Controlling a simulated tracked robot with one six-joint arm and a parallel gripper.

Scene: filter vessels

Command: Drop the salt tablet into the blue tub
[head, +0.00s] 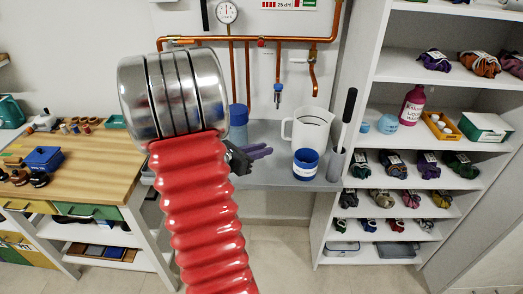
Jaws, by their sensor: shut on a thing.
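The blue tub (305,165) has a white label and an open top. It stands on the grey counter, in front of a clear jug. My gripper (248,157) shows only in part, behind my red arm, and lies left of the tub and apart from it. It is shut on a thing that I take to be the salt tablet. The tablet itself cannot be made out, as my arm and gripper hide it.
A clear jug (311,128) stands behind the tub. A grey holder (336,165) with a black-handled tool stands close on its right. A blue container (238,117) stands at the back left. Shelves (428,142) with wool and bottles rise at right; a wooden bench (105,160) is at left.

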